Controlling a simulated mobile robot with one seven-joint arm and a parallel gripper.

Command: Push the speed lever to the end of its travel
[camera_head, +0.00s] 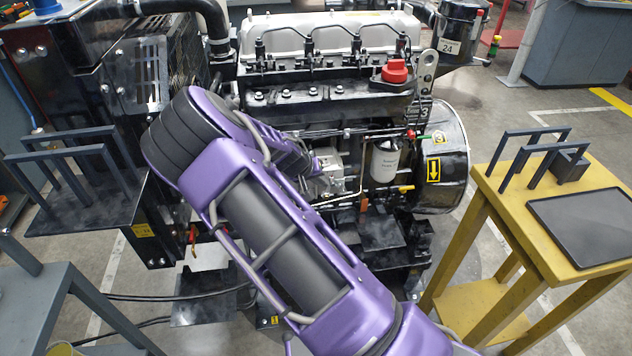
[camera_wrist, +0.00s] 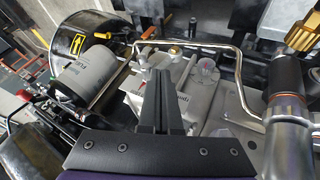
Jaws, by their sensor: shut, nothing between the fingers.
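The grey injection pump (camera_head: 330,182) sits on the near side of the diesel engine, partly behind my arm in the head view. In the wrist view the pump body (camera_wrist: 202,98) lies just beyond my fingers. My gripper (camera_wrist: 160,78) is shut and empty, its two dark fingers together and pointing at the pump. I cannot tell whether the fingertips touch it. I cannot clearly make out the speed lever; the fingers hide part of the pump. In the head view my arm hides the gripper.
A white filter (camera_head: 385,160) stands right of the pump; it also shows in the wrist view (camera_wrist: 85,80). A bent metal pipe (camera_wrist: 215,45) arches behind the pump. A thick hose with a brass fitting (camera_wrist: 303,35) stands at right. A yellow table (camera_head: 500,205) is right of the engine.

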